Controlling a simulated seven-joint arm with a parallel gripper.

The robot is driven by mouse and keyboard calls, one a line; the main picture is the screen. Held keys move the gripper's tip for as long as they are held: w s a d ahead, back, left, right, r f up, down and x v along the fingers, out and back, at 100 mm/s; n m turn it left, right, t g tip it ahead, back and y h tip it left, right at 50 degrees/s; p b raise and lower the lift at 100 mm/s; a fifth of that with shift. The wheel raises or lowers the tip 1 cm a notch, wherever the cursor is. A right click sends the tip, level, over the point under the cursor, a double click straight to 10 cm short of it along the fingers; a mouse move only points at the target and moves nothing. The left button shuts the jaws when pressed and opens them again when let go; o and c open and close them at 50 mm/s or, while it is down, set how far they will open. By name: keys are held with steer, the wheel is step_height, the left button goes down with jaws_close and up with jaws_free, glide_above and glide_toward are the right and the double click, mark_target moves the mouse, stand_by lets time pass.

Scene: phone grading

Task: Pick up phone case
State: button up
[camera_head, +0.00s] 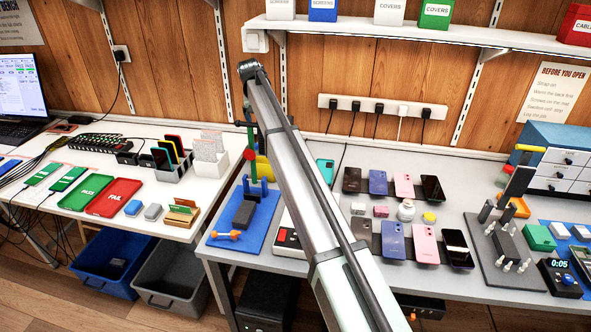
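No single item is clearly recognisable as the phone case. A teal phone-shaped piece (326,170) lies partly behind my arm at the back of the right table; I cannot tell whether it is a case or a phone. Several slim phone-shaped pieces (173,148) stand upright in a grey rack (172,174) on the left table. Several phones or cases lie in two rows, including a pink one (425,243) and a blue one (393,240). My arm crosses the middle of the view and hides part of the right table. I cannot make out my gripper.
A blue mat (262,227) with a fixture lies left of my arm. Green PASS (91,194) and red FAIL (122,190) trays lie on the left table. A dark stand (507,250) and a blue drawer cabinet (560,140) are at right. A shelf (400,30) overhangs the back.

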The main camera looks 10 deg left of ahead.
steer(key=w+d+f+m+g+y, duration=0.1)
steer(key=d+f+m+g, duration=0.15)
steer(key=d, duration=0.25)
steer(key=w+d+f+m+g, duration=0.1)
steer(key=w+d+f+m, duration=0.1)
steer(key=d+f, duration=0.3)
steer(key=shift+t, duration=0.25)
steer(key=f, duration=0.7)
steer(key=shift+s+d, duration=0.25)
steer(key=shift+d, duration=0.15)
steer(key=shift+d+f, duration=0.2)
steer(key=shift+f, duration=2.5)
steer(key=c, duration=0.9)
